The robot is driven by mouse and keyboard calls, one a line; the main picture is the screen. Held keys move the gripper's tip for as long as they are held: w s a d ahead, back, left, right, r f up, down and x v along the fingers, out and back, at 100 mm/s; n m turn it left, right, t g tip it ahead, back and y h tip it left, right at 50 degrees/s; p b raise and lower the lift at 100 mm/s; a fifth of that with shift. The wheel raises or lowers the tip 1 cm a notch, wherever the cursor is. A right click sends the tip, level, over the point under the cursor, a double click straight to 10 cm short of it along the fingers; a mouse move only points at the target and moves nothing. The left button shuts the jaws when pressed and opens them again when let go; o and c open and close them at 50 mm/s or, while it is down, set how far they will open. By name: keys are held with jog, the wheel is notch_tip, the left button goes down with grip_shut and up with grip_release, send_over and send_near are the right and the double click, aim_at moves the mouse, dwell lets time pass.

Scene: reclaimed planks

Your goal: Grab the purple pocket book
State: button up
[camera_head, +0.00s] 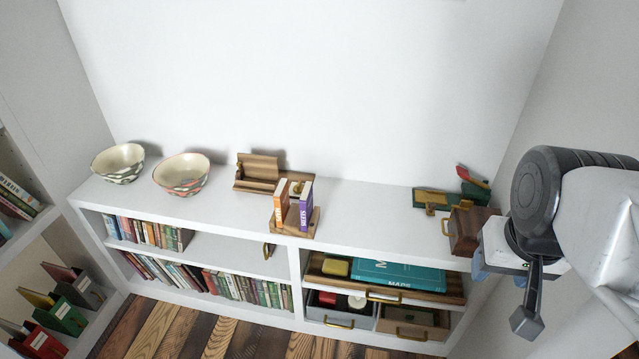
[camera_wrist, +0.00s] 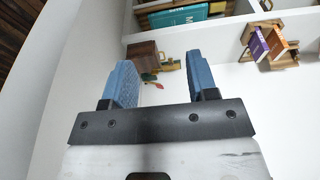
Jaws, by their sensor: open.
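The purple pocket book (camera_head: 305,207) stands upright in a small wooden book stand (camera_head: 314,222) on the white shelf top, right of an orange book (camera_head: 281,207). In the wrist view the purple book (camera_wrist: 258,46) shows at the upper right, well away from my fingers. My gripper (camera_head: 498,268) is at the right of the head view, far to the right of the book. Its blue fingers are spread apart with nothing between them in the wrist view (camera_wrist: 160,65).
A wooden box (camera_head: 470,230) and a green item (camera_head: 432,199) stand at the shelf's right end, near my gripper. A wooden holder (camera_head: 258,172) is behind the books. Two patterned bowls (camera_head: 182,176) (camera_head: 118,164) stand left. The shelf top between books and box is clear.

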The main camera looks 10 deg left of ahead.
jog(key=w+a+f+n+t+y, duration=0.1)
jog(key=w+a+f+t+y, duration=0.2)
jog(key=w+a, duration=0.85)
jog(key=w+a+f+t, duration=0.4)
jog(key=w+a, duration=0.5)
jog(key=w, duration=0.6)
jog(key=t+h, duration=0.3)
jog(key=t, duration=0.2)
send_near(304, 195)
jog(key=w, duration=0.1)
jog(key=w+f, duration=0.1)
jog(key=w, duration=0.1)
jog(key=shift+w+m, duration=0.2)
jog(key=shift+m, duration=0.2)
jog(key=shift+x, duration=1.3)
jog(key=shift+d, duration=0.1)
jog(key=shift+x, duration=2.55)
